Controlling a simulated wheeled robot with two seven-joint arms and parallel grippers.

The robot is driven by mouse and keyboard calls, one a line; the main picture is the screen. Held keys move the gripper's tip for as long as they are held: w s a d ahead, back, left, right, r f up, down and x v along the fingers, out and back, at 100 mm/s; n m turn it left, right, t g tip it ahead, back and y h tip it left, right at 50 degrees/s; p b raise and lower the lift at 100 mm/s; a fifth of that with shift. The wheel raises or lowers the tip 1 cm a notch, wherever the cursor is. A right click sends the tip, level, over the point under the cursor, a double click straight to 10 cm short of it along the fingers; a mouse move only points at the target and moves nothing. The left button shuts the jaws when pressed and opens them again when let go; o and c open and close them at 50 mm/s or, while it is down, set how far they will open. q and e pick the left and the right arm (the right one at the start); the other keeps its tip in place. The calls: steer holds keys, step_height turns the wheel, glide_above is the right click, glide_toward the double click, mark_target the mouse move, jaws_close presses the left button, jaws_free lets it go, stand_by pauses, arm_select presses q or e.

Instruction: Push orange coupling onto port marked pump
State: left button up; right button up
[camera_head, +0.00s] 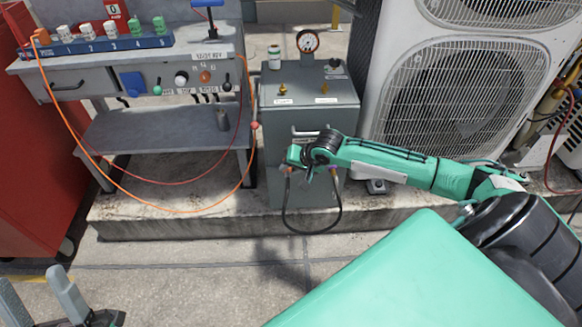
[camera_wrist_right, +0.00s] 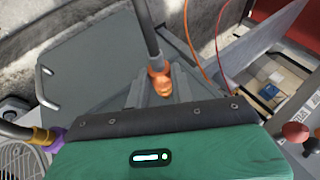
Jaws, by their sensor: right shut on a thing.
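The orange coupling (camera_wrist_right: 160,82) sits on the end of a dark hose (camera_head: 310,232), between the fingers of my right gripper (camera_wrist_right: 155,92), which is shut on it. In the head view my right gripper (camera_head: 290,163) is in front of the grey unit (camera_head: 290,130), below its top. The hose's other end has a purple coupling (camera_wrist_right: 52,138). My left gripper (camera_head: 36,290) is open and empty at the lower left.
A gauge (camera_head: 307,41) and a small bottle (camera_head: 274,57) stand behind the ports. A grey bench (camera_head: 150,135) with orange and red hoses is left, a white condenser (camera_head: 395,60) right. The paved floor in front is clear.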

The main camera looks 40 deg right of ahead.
jaws_close()
steer(key=shift+s+a+p, duration=0.15)
steer(key=shift+s+p, duration=0.1)
steer(key=shift+p, duration=0.15)
steer(key=shift+s+a+r+p, duration=0.1)
steer(key=shift+s+a+p, duration=0.1)
steer(key=shift+s+p, duration=0.3)
steer(key=s+a+p, duration=0.2)
steer(key=p, duration=0.1)
steer(key=shift+s+p, duration=0.3)
steer(key=shift+s, duration=0.1)
